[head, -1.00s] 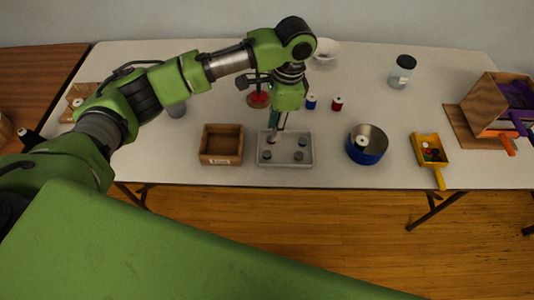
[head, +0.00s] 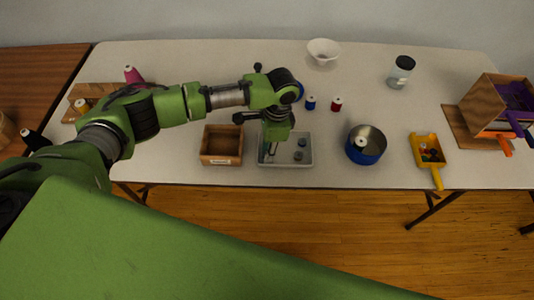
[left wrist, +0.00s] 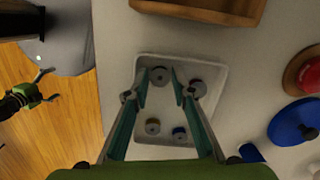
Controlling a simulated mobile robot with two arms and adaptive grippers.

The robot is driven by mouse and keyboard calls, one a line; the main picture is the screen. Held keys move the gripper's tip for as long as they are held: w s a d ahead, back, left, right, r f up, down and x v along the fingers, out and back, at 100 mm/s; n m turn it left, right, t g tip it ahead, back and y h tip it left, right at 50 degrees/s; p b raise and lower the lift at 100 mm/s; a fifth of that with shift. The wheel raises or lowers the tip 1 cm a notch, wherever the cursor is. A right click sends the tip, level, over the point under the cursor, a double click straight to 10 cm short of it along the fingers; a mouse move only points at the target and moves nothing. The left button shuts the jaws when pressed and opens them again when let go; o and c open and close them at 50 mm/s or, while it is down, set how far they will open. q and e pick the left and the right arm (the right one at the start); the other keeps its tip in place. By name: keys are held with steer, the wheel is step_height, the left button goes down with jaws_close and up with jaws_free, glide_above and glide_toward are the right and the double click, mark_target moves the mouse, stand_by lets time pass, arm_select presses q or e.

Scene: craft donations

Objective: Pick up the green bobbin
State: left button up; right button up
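A pale grey tray (head: 305,163) on the table holds several small bobbins. In the left wrist view they look mostly grey: a dark-centred one (left wrist: 159,75), one at the right (left wrist: 197,88), one with a yellowish centre (left wrist: 152,126) and one with a blue centre (left wrist: 179,134). I cannot tell which is green. My left gripper (left wrist: 160,88) is open above the tray, its fingertips on either side of the dark-centred bobbin. I cannot tell if they touch it. In the head view my left arm hides part of the tray. My right gripper (left wrist: 48,85) appears open, over the floor.
A wooden box (head: 221,160) stands just left of the tray. A blue bowl (head: 366,155) and a yellow scoop (head: 430,160) are to the right. Blue (head: 311,103) and red (head: 337,104) spools stand behind. A white bowl (head: 323,50) is farther back.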

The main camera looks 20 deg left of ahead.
arm_select(q)
steer(key=c, duration=0.3)
steer(key=shift+r, duration=0.15)
steer(key=shift+c, duration=0.2)
